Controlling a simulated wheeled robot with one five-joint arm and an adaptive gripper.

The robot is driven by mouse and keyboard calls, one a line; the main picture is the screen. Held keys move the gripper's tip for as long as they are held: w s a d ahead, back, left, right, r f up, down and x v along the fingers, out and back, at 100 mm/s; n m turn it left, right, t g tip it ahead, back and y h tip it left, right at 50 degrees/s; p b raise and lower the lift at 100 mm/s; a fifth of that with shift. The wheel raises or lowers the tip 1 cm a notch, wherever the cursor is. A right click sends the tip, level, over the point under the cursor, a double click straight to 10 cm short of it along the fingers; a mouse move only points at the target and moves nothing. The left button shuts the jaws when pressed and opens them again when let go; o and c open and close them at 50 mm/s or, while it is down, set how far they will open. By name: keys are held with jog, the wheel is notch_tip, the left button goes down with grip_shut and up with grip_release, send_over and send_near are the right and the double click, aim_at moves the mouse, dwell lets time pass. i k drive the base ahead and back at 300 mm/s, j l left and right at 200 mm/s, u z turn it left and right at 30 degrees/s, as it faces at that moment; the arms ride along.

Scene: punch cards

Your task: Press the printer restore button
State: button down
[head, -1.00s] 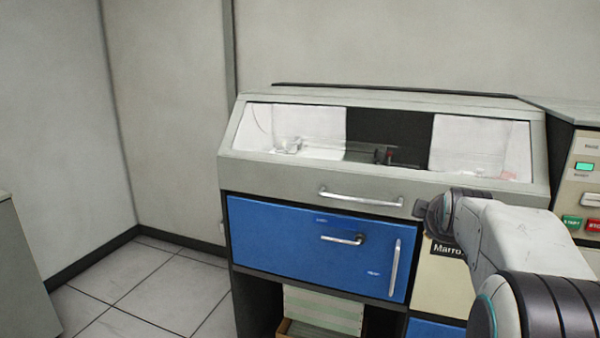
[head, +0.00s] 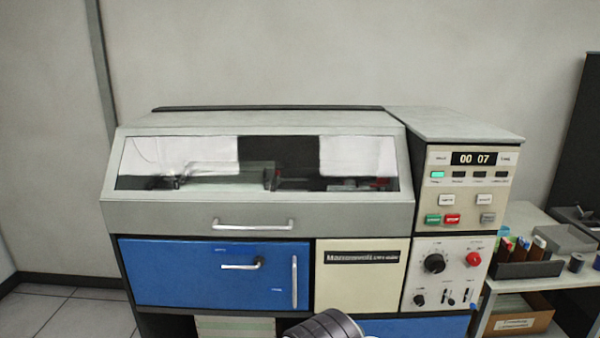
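The printer (head: 258,215) is a wide grey machine with a sloped glass window and blue lower doors. Its upper right control panel (head: 425,206) carries two white buttons, a green button (head: 433,219), a red button (head: 452,219) and a grey button (head: 487,218). Their labels are too small to tell which one is restore. A lit green lamp (head: 437,174) sits at the panel's left, below a counter (head: 474,158) reading 00 07. Only a dark ribbed part of my arm shows at the bottom edge; my gripper is out of the picture.
Below the buttons, a lower panel (head: 417,265) has a black knob (head: 434,263) and a red knob (head: 473,259). Floor tiles (head: 70,313) are clear at lower left.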

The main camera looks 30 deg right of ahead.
aim_at(444, 199)
jog(key=z, duration=2)
